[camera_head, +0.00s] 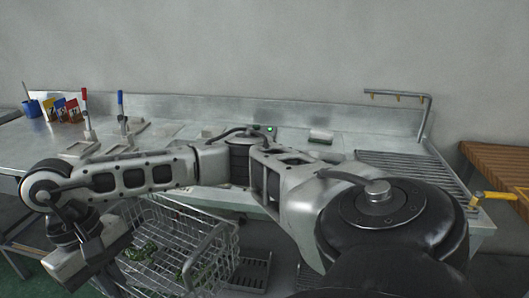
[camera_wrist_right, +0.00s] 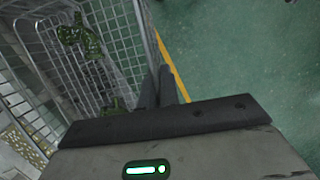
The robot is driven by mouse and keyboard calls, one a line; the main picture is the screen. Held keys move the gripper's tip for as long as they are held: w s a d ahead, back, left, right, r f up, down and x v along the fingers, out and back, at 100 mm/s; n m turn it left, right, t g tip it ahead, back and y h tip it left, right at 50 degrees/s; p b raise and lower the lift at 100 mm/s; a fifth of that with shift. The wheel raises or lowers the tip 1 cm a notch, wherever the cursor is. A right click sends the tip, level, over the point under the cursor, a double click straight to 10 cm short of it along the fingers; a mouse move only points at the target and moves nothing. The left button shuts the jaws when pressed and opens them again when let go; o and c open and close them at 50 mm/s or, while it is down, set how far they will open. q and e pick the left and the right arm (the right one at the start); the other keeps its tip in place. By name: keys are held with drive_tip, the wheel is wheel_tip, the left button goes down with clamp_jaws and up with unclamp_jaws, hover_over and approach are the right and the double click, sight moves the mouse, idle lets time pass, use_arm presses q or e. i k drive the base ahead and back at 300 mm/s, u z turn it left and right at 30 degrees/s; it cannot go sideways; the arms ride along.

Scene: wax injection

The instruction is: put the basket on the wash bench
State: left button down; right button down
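The wire basket (camera_head: 211,235) is in front of the metal bench, below its top, in the head view. It holds green pieces (camera_wrist_right: 80,38). My right arm reaches across the head view from the right, and my right gripper (camera_head: 88,284) is at the basket's left side. In the right wrist view the basket's mesh wall (camera_wrist_right: 121,40) runs down to the two close-set fingers (camera_wrist_right: 160,88), which appear shut on its rim. The exact contact is partly hidden. The wash bench (camera_head: 345,143) has a slatted drain area at its right. My left gripper is out of view.
Red- and blue-handled tools (camera_head: 122,115) stand on the bench at left, near a blue cup (camera_head: 32,108) and coloured cards. A sponge-like block (camera_head: 321,136) lies at the back. A pipe frame (camera_head: 400,95) and yellow-handled valve (camera_head: 494,196) edge the right end. A wooden bench (camera_head: 495,160) is beyond.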

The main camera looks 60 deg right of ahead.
sight(419, 176)
drive_tip(key=i, duration=0.15)
drive_tip(key=z, duration=2.65)
